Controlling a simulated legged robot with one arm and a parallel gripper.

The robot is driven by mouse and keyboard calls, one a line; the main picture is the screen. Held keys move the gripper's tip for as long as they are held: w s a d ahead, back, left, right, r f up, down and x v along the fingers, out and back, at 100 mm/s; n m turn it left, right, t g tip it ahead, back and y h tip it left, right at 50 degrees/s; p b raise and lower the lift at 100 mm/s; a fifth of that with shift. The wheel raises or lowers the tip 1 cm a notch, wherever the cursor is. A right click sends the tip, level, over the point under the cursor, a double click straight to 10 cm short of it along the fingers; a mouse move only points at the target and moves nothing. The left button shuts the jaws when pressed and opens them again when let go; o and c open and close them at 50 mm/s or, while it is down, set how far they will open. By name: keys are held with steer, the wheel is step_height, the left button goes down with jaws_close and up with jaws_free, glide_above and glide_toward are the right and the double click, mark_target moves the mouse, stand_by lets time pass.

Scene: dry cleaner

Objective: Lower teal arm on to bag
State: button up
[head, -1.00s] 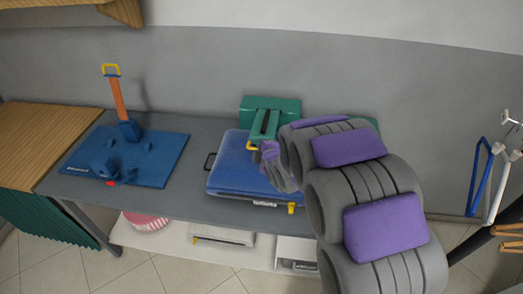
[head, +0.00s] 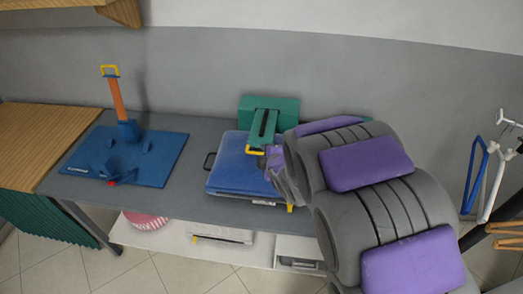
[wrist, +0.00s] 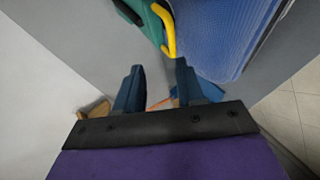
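The teal arm (head: 261,134) extends from a teal block at the back of the table and points forward over the far part of the blue bag (head: 228,172). A yellow handle (head: 255,151) is at its front end; I cannot tell whether it touches the bag. The bag lies flat. In the wrist view the teal arm (wrist: 146,22), yellow handle (wrist: 170,35) and bag (wrist: 225,35) lie beyond my fingertips. My gripper (wrist: 158,80) is open and empty, its dark blue fingers apart, short of the handle. My arm hides the bag's right part in the head view.
A blue board (head: 150,165) with an orange post (head: 117,98) sits on the left of the grey table (head: 205,122). A lower shelf (head: 180,238) holds a few items. Hangers (head: 490,175) hang at the right. Bare table lies between board and bag.

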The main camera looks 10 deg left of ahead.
steer(key=b+v, duration=0.6)
steer(key=v, duration=0.4)
steer(key=shift+s+d, duration=0.15)
steer(key=shift+s, duration=0.15)
steer(key=shift+r, duration=0.15)
